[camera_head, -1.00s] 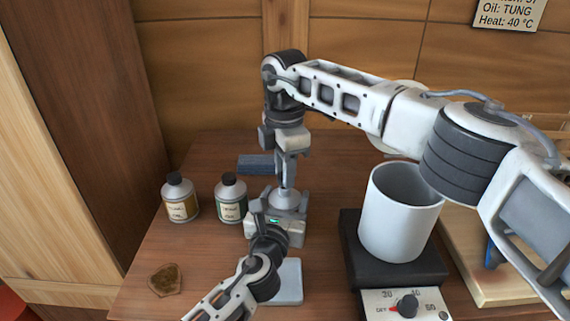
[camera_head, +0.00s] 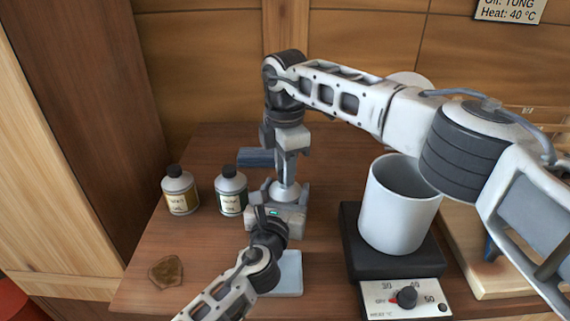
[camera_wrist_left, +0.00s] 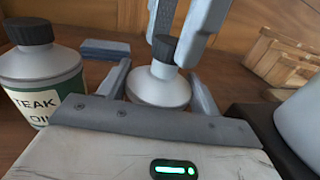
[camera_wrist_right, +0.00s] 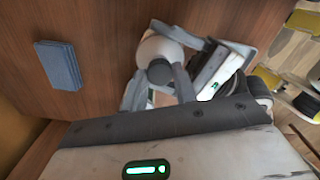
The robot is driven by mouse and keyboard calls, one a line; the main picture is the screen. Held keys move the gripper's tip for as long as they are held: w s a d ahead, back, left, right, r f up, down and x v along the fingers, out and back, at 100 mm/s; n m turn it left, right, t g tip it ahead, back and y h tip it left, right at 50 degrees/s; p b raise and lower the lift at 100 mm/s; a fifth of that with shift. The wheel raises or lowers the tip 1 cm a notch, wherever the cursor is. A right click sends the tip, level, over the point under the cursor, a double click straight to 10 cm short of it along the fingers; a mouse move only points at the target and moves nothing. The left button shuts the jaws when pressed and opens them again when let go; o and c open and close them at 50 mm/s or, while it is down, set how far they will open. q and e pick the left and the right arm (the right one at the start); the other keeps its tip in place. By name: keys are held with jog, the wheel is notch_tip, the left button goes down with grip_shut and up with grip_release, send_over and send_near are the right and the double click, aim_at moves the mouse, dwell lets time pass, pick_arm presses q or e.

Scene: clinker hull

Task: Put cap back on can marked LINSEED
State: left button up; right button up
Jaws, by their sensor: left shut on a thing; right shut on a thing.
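A grey-white can (camera_head: 284,192) stands upright on the table; it also shows in the left wrist view (camera_wrist_left: 158,86). Its label is hidden, so I cannot read its marking. My left gripper (camera_head: 277,201) is shut around the can's body. My right gripper (camera_head: 288,178) points down from above and is shut on a dark cap (camera_wrist_left: 164,47), which also shows in the right wrist view (camera_wrist_right: 160,71). The cap is at the can's neck, lined up with it; I cannot tell whether it is fully seated.
A capped can with a yellowish label (camera_head: 180,191) and a capped TEAK OIL can (camera_head: 231,191) stand to the left. A blue-grey block (camera_head: 256,157) lies behind. A white pot (camera_head: 398,207) on a black heater (camera_head: 350,242) stands right. A brown patch (camera_head: 166,271) lies front left.

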jog(key=shift+f, duration=0.3)
pick_arm(q)
grip_shut()
pick_arm(e)
jog(key=m, duration=0.7)
jog(key=shift+a+m, duration=0.1)
jog(key=shift+m, duration=0.9)
jog(key=shift+s+a+m, duration=0.1)
jog(key=shift+a+m, duration=0.25)
jog(key=shift+m, duration=0.65)
pick_arm(q)
jog(key=shift+f, duration=0.1)
pick_arm(e)
jog(key=shift+d+r+m, duration=0.1)
jog(key=shift+d+m, duration=0.2)
jog(key=shift+m, duration=0.7)
jog(key=o, duration=0.9)
